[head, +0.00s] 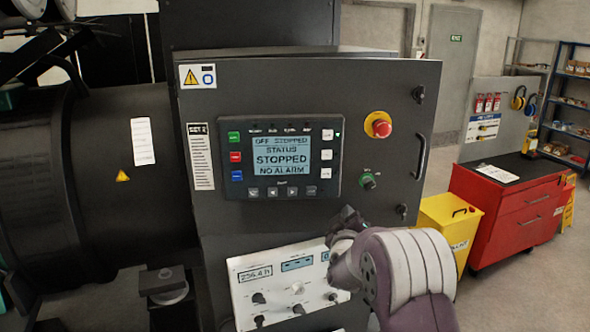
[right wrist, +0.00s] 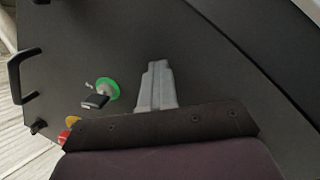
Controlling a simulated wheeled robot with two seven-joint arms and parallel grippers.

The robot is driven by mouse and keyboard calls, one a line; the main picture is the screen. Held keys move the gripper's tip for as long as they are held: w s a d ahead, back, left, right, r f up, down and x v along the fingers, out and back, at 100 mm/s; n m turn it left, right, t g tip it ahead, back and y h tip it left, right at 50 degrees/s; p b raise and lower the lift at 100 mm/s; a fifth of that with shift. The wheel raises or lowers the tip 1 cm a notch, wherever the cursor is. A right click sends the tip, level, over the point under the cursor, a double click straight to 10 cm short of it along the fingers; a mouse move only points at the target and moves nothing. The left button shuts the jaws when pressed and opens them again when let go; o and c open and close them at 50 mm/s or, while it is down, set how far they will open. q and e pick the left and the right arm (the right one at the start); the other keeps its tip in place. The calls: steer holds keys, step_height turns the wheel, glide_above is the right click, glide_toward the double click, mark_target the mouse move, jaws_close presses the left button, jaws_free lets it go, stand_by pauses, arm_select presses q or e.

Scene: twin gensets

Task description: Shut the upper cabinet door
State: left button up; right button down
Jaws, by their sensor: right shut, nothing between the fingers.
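The upper cabinet door (head: 300,95) is a dark grey panel facing me, with a STOPPED display, a red stop button and a black handle (head: 421,157) at its right edge. I cannot tell from here how wide any gap behind its right edge is. My right gripper (head: 347,215) is in front of the door's lower part, left of the handle and below the green key switch (head: 368,180). In the right wrist view its fingers (right wrist: 155,82) are together and empty, close to the door face; contact is unclear. The handle also shows there (right wrist: 20,82). My left gripper is not in view.
A white control panel (head: 265,300) with knobs sits below the door, partly behind my right arm. A black cylindrical housing (head: 90,190) stands at left. A yellow bin (head: 450,222) and a red tool cabinet (head: 512,215) stand at right. Floor shows right of the cabinet.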

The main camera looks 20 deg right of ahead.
mark_target(338, 209)
steer(key=shift+w+a+p+x, duration=0.1)
steer(key=shift+a+x, duration=0.15)
steer(key=shift+x, duration=0.75)
steer(key=shift+w+a+p+x, duration=0.1)
steer(key=shift+a+x, duration=0.1)
steer(key=shift+x, duration=0.85)
steer(key=shift+w+a+p+x, duration=0.1)
steer(key=shift+a+x, duration=0.15)
steer(key=shift+x, duration=0.75)
steer(key=shift+a+p+x, duration=0.4)
steer(key=shift+p+x, duration=0.4)
steer(key=shift+x, duration=1.65)
steer(key=b+v, duration=0.3)
steer(key=v, duration=0.5)
steer(key=shift+w+a+f, duration=0.1)
steer(key=shift+a, duration=0.05)
steer(key=shift+s+a, duration=0.1)
steer(key=shift+s, duration=0.15)
